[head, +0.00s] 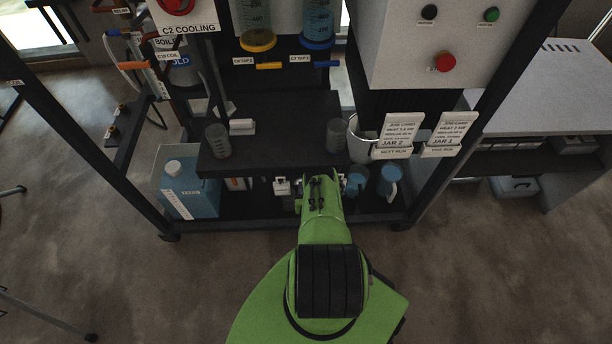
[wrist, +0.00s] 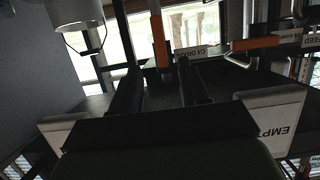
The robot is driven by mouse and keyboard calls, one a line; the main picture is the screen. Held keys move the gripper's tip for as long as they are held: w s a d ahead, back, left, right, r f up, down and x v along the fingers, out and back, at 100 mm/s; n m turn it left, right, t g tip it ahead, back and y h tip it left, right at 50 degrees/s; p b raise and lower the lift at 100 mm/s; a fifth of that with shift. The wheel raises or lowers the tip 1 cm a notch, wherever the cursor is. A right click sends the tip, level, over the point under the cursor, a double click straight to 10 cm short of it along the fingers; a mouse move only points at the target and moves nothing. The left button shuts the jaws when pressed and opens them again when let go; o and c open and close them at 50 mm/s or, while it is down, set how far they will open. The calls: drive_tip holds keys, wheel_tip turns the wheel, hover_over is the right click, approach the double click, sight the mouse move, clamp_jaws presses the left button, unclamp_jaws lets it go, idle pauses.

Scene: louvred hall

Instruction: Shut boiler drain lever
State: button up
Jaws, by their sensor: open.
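No lever's label clearly reads boiler drain. In the wrist view an orange handle (wrist: 255,43) lies crosswise at upper right, and an upright orange-ended bar (wrist: 160,45) stands ahead of the fingers. I cannot tell which of these is the boiler drain lever. My gripper (wrist: 157,75) has its two dark fingers apart with nothing seen between them. In the head view my green arm reaches to the lower shelf and its fingertips are hidden.
Below are a blue jug (head: 188,190) and blue mugs (head: 389,181). A control box (head: 450,50) overhangs. Floor in front is clear.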

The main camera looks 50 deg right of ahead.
drive_tip(key=w+d+f+b, duration=0.2)
drive_tip(key=b, duration=0.1)
drive_tip(key=w+d+f+b, duration=0.2)
drive_tip(key=d+b, duration=0.1)
drive_tip(key=b, duration=0.1)
drive_tip(key=shift+w+d+f, duration=0.3)
drive_tip(key=shift+w+f, duration=0.05)
drive_tip(key=shift+f, duration=0.05)
drive_tip(key=shift+w+d+f+b, duration=0.1)
drive_tip(key=shift+w+d+b, duration=0.15)
drive_tip(key=shift+b, duration=0.1)
drive_tip(key=shift+r, duration=0.2)
drive_tip(key=shift+b+x, duration=0.8)
drive_tip(key=shift+b, duration=0.05)
clamp_jaws()
